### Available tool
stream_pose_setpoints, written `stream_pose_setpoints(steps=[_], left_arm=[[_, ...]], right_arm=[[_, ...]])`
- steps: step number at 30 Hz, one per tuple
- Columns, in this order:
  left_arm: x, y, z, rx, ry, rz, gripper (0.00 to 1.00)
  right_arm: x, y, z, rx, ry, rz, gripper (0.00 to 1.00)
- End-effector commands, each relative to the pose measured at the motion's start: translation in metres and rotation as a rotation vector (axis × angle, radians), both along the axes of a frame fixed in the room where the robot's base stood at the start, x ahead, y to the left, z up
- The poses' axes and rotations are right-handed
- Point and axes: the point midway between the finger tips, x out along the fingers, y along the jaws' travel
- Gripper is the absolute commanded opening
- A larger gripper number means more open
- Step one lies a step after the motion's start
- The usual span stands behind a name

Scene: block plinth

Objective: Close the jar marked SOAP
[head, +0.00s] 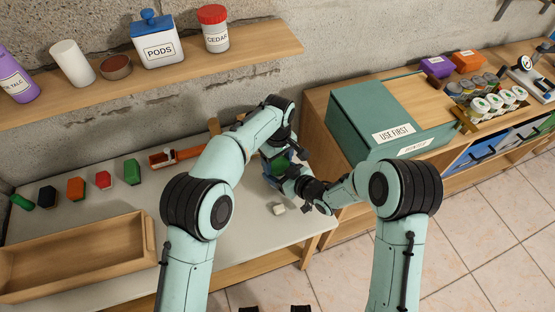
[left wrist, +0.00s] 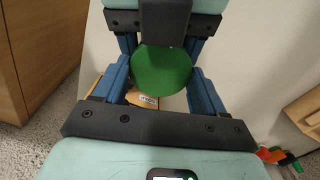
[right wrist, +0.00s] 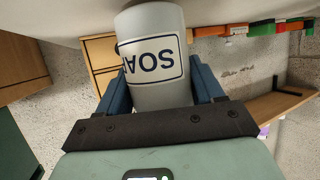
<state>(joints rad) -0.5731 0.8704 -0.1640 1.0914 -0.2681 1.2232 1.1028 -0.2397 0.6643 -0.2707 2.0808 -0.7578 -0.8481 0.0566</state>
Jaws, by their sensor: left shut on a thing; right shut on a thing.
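A pale grey jar (right wrist: 158,85) marked SOAP shows upside down in the right wrist view. My right gripper (right wrist: 164,92) is shut on its sides. A round green lid (left wrist: 163,70) is between the blue fingers of my left gripper (left wrist: 161,85), which is shut on it. In the head view my left gripper (head: 275,166) and right gripper (head: 291,180) meet close together above the counter's right part, with a bit of green between them. The jar's mouth is hidden, so I cannot tell whether the lid touches it.
A teal box (head: 360,118) marked USE FIRST stands close on the right. An empty wooden tray (head: 80,254) and several coloured blocks (head: 103,180) lie on the left. A shelf (head: 150,82) holds other jars.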

Motion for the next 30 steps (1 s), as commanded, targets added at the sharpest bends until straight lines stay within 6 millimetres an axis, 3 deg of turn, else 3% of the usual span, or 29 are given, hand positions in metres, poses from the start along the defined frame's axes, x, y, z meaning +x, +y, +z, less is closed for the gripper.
stream_pose_setpoints(steps=[30], left_arm=[[0.002,0.001,-0.011,0.002,0.000,-0.001,0.43]], right_arm=[[0.000,0.001,0.000,0.001,-0.001,0.001,0.12]])
